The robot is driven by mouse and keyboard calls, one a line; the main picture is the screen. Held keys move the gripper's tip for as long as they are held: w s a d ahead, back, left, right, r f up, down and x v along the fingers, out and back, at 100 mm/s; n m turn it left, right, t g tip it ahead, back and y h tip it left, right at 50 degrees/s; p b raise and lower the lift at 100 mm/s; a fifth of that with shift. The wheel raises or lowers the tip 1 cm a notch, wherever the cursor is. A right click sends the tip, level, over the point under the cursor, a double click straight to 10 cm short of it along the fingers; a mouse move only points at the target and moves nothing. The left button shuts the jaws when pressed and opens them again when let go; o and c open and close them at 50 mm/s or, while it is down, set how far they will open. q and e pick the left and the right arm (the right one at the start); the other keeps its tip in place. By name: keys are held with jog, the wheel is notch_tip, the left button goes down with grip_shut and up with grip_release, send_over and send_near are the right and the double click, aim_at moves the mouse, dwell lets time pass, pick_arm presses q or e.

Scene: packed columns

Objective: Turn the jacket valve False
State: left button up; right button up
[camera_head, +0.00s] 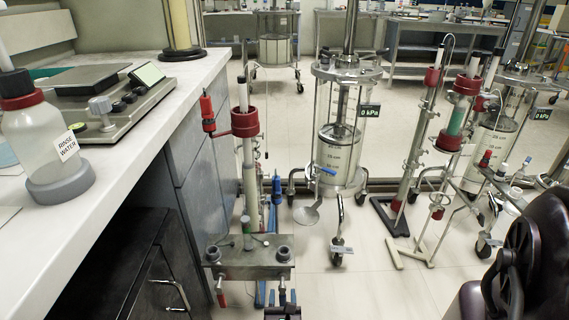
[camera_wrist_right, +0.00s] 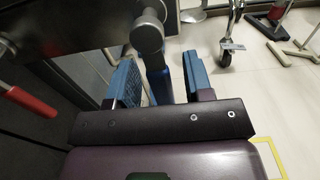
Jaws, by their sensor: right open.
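A jacketed column on a stand has a metal plate (camera_head: 248,262) with two dark knobs on top and fittings below. A red lever (camera_head: 220,292) hangs under its left end and also shows in the wrist view (camera_wrist_right: 30,100). A grey metal fitting (camera_head: 282,286) hangs under its right end and shows close up in the wrist view (camera_wrist_right: 148,35). No label tells which part is the jacket valve. My right gripper (camera_wrist_right: 160,62) is open, its blue fingers either side of a blue part (camera_wrist_right: 158,88) below the fitting. I cannot tell whether they touch it. My left gripper is not in view.
The white bench (camera_head: 120,135) with a rinse water bottle (camera_head: 45,140) and dark cabinets stands close on the left. A large wheeled column (camera_head: 340,160) stands behind, with thinner columns (camera_head: 415,150) to the right. The pale floor (camera_head: 375,285) right of the plate is clear.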

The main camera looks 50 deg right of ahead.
jog(key=shift+w+d, duration=0.1)
grip_shut()
dwell(0.3)
